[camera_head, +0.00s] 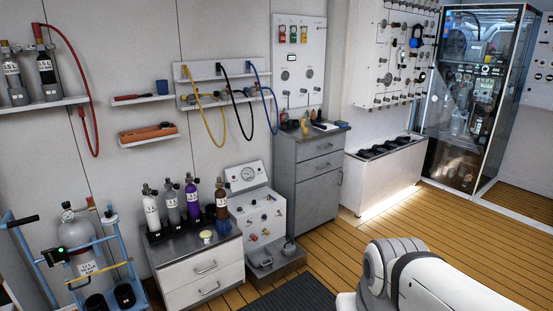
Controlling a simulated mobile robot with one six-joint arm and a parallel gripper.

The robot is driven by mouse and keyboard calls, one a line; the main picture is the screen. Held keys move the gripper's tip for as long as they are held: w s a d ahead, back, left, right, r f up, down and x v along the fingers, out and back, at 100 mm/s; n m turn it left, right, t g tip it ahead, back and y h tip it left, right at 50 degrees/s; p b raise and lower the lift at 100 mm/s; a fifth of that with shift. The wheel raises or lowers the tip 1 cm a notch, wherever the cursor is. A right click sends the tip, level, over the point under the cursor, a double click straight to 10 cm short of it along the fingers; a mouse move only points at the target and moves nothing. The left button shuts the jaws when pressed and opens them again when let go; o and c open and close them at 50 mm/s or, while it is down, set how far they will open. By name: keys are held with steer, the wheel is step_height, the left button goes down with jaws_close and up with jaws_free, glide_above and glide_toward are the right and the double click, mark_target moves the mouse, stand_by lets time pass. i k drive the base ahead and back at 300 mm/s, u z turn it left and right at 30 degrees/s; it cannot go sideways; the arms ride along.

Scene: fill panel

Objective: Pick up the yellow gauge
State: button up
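Another small yellow thing (304,125) stands on the grey cabinet further back. I cannot tell what it is. White links of my arm show at the bottom right, well apart from both. My gripper is out of the picture.
Several bottles (171,204) stand in a row behind the round thing. A blue cart (40,270) with a grey cylinder is at the left. A white gauge panel (262,212) and a grey cabinet (310,180) stand right of the drawers. Wooden floor (400,225) is clear at the right.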

mark_target(305, 122)
steer(key=z, duration=0.05)
steer(key=i, duration=2)
steer(key=z, duration=0.5)
steer(key=i, duration=2.05)
steer(key=z, duration=0.4)
